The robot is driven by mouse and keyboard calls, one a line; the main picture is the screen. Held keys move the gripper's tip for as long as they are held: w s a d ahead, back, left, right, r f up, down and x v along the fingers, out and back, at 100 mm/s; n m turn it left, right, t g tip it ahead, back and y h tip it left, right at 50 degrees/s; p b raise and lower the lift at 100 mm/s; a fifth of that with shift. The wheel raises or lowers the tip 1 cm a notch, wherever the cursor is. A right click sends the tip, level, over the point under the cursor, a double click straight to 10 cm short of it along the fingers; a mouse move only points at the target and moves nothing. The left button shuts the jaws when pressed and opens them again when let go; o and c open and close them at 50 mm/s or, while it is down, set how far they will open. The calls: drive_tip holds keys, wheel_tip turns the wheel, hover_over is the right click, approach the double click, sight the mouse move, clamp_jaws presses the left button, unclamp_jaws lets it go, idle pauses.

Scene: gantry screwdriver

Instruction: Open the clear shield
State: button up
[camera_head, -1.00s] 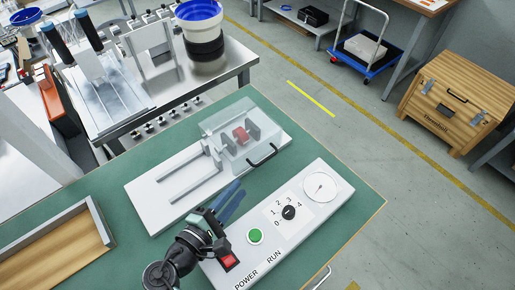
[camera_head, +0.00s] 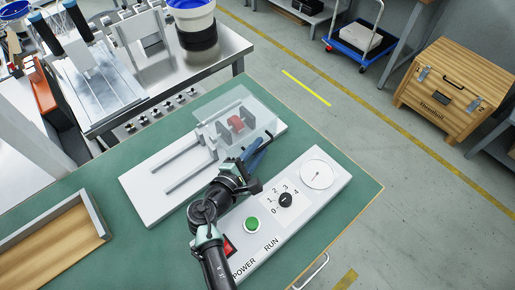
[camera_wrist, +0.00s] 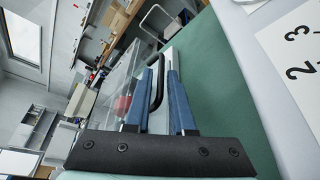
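The clear shield (camera_head: 212,106) is a see-through panel lying over the fixture on the white base plate (camera_head: 150,207). Behind it shows a red block (camera_head: 236,123) between grey holders. In the wrist view, the black handle (camera_wrist: 158,87) shows between the two blue fingers of my gripper (camera_wrist: 164,72). The fingers are apart, with gaps visible beside the handle. I cannot tell whether either finger touches it. The shield (camera_wrist: 113,84) is left of the fingers there.
The white control panel (camera_head: 322,200) with a dial, knob, green button and red switch lies close to the right of my arm. A wooden tray (camera_head: 97,216) is at the left. Bare green table (camera_head: 348,220) lies beyond the panel.

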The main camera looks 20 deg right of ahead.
drive_tip(key=shift+c, duration=0.2)
clamp_jaws()
drive_tip(key=shift+s+f, duration=0.1)
idle(1.0)
